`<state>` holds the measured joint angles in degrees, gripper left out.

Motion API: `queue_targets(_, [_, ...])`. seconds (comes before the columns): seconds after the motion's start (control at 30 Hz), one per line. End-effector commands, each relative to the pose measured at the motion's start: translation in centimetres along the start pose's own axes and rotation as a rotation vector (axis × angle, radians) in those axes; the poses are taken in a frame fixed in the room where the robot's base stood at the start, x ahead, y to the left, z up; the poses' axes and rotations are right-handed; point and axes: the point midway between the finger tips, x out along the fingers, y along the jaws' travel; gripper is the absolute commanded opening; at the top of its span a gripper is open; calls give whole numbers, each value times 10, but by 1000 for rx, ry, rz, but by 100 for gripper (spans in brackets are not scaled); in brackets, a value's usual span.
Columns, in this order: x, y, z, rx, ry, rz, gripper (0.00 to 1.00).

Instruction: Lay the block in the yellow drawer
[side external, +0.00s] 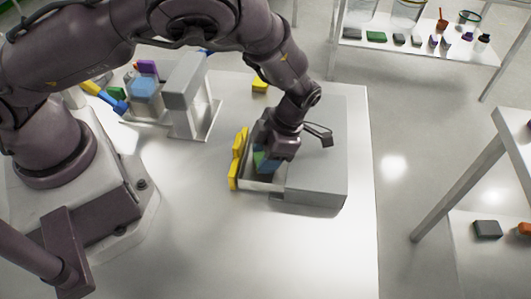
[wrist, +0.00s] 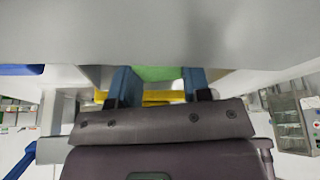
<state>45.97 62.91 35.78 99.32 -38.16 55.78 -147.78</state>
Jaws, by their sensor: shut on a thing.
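A green block (wrist: 160,73) sits between the two blue fingers of my gripper (wrist: 158,80) in the wrist view. My gripper (side external: 266,163) is shut on it. In the side external view the green block (side external: 258,157) shows only in part beside a blue finger. The yellow drawer (side external: 262,186) is pulled out to the left of its grey cabinet (side external: 322,160), with its yellow front facing left. My gripper points down into the drawer's opening, with the block low inside or just above it. Whether the block touches the drawer floor is hidden.
A grey upright stand (side external: 187,92) is on the table at the back left. Several coloured things, among them a light blue one (side external: 144,88), lie beside it. A yellow piece (side external: 260,86) lies behind the drawer. The table front is clear.

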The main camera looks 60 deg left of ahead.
Motion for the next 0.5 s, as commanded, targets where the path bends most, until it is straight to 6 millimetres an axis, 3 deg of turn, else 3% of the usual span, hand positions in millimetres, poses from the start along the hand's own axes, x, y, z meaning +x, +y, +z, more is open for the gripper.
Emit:
queue_targets(0.17, [2, 0, 1, 0, 1, 0, 21])
queue_targets(0.2, [2, 0, 1, 1, 0, 0, 51])
queue_targets(0.3, [2, 0, 1, 1, 1, 0, 69])
queue_targets(0.5, [2, 0, 1, 1, 1, 0, 69])
